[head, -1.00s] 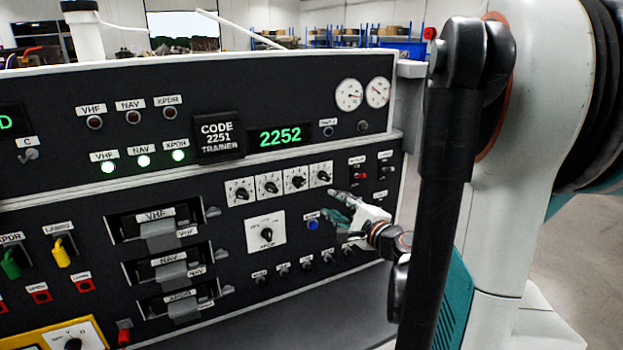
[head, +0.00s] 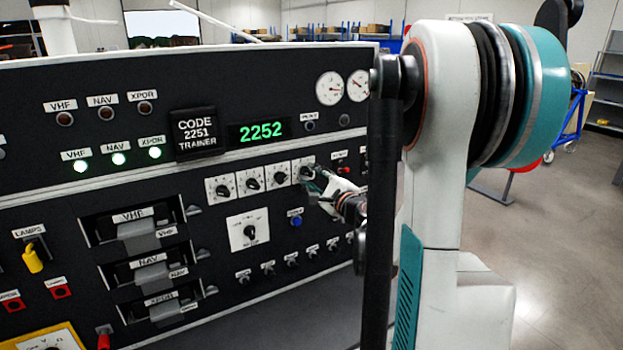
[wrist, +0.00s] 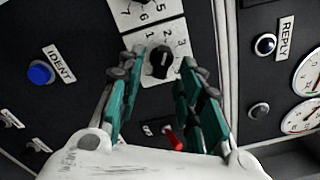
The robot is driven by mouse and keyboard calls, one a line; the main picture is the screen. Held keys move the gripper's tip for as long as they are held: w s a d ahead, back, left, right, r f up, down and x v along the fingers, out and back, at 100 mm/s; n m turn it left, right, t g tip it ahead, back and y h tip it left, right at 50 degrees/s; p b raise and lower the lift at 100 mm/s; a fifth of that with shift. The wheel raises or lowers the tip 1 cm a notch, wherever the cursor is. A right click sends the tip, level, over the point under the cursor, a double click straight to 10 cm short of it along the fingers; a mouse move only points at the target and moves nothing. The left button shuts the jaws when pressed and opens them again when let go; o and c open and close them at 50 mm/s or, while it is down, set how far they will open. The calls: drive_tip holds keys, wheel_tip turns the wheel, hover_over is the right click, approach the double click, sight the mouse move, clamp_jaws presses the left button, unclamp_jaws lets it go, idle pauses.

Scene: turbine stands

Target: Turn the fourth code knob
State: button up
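The fourth code knob (head: 304,170) is the rightmost of a row of small dials on white plates below the green display (head: 262,131), which reads 2252. The placard (head: 196,134) beside it reads "CODE 2251 TRAINER". In the head view my gripper (head: 311,177) is at this knob and partly covers its plate. In the wrist view the black knob (wrist: 162,62) on its numbered white plate lies between the two green fingers of my gripper (wrist: 161,61). The fingers are open, with a gap on each side of the knob. Depth to the panel is hard to tell.
The third code knob (head: 278,178) sits close to the left. A blue IDENT button (wrist: 40,73), a red switch (wrist: 174,138) and a REPLY lamp (wrist: 265,45) surround my gripper in the wrist view. A larger rotary knob (head: 249,232) is below the row.

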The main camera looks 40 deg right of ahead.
drive_tip(key=shift+x, duration=0.95)
drive_tip(key=shift+a, duration=0.1)
clamp_jaws()
drive_tip(key=shift+n, duration=0.5)
drive_tip(key=n, duration=0.2)
drive_tip(key=shift+r+n+b, duration=0.1)
drive_tip(key=shift+n+b, duration=0.25)
drive_tip(key=shift+n, duration=0.05)
drive_tip(key=shift+r+n, duration=0.1)
drive_tip(key=shift+n, duration=2)
